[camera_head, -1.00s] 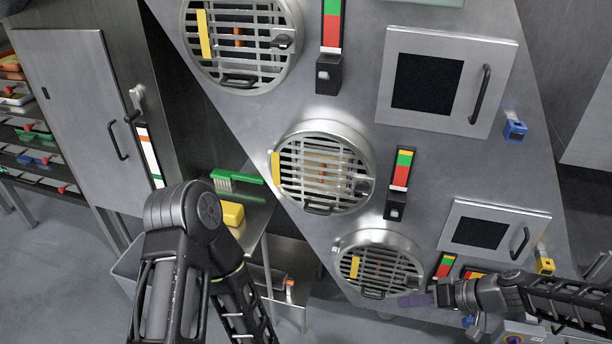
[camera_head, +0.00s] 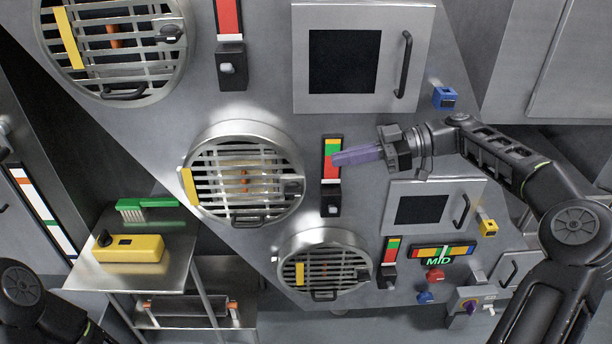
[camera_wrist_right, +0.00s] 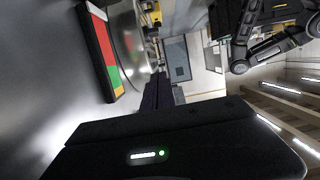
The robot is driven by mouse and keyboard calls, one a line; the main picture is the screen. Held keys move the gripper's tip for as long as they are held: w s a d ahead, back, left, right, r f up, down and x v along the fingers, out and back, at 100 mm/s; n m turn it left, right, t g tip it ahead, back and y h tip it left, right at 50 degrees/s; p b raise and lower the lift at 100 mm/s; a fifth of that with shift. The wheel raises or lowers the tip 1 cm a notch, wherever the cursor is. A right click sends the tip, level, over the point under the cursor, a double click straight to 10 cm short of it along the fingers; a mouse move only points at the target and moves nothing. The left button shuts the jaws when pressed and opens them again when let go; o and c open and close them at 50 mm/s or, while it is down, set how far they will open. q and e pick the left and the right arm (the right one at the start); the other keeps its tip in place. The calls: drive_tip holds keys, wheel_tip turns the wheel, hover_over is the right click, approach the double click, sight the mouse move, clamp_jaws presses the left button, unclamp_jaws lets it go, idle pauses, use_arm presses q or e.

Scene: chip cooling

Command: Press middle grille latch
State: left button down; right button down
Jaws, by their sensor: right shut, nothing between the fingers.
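The middle grille (camera_head: 246,211) is a round steel vent with bars, in the centre of the head view. Its dark latch (camera_head: 293,187) is on the right part of the bars. My right gripper (camera_head: 338,158) comes in from the right with its purple fingers shut and empty. Its tips overlap the middle gauge (camera_head: 331,171), right of the grille and apart from the latch in the picture. In the right wrist view the dark fingers (camera_wrist_right: 157,92) point toward the steel grille rim (camera_wrist_right: 128,50); the latch is not clear there. My left gripper is outside the view.
The upper grille (camera_head: 112,94) and lower grille (camera_head: 325,288) are on the same sloping panel. A black switch box (camera_head: 331,200) sits below the middle gauge. A square door (camera_head: 421,182) is at right. A side table (camera_head: 107,281) holds a yellow box (camera_head: 130,249) and green brush (camera_head: 147,203).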

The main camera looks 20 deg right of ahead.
hover_over(299, 190)
wheel_tip(299, 190, down, 2)
drive_tip(key=shift+a+f, duration=0.15)
drive_tip(key=shift+f, duration=0.1)
drive_tip(key=f, duration=0.2)
drive_tip(key=shift+d+f, duration=0.25)
drive_tip(key=shift+f, duration=0.75)
